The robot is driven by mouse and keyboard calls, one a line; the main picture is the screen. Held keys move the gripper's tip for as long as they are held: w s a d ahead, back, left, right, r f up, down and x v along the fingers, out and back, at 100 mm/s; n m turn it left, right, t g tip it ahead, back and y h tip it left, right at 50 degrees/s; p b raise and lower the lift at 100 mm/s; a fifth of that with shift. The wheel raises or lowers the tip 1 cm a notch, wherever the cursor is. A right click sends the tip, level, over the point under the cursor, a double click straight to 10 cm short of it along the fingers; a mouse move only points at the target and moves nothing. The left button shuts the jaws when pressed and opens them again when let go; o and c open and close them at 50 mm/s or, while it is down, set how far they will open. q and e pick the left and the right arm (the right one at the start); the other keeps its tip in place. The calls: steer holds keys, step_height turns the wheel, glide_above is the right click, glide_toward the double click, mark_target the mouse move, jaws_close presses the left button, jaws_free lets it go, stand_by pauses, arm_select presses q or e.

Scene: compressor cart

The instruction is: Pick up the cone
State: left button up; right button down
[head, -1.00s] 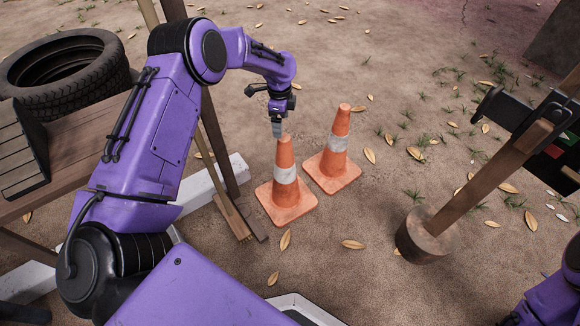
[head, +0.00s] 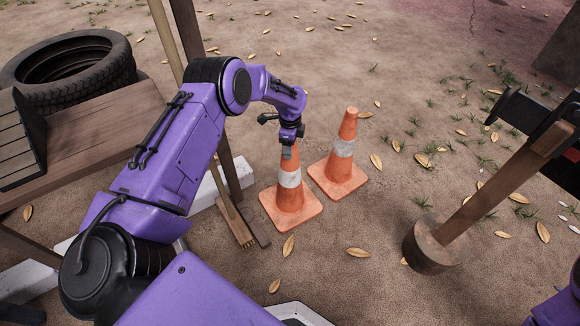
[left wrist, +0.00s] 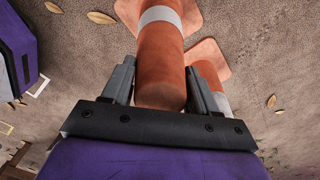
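Two orange cones with white bands stand upright on the dirt in the head view. The nearer cone (head: 290,200) is on the left, and the farther cone (head: 340,165) is just right of and behind it. My left gripper (head: 289,153) is down over the top of the nearer cone, hiding its tip. In the left wrist view, the tip of this cone (left wrist: 160,70) lies between the two fingers (left wrist: 160,88), which are open around it with little or no gap. The farther cone shows behind the right finger (left wrist: 208,58). My right gripper is not in view.
A wooden mallet-like post (head: 430,248) stands to the right. A brush (head: 238,225) and a pole stand left of the cones. Leaves are scattered on open dirt.

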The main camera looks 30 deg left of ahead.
arm_select(q)
jaws_close()
steer(key=shift+r, duration=0.1)
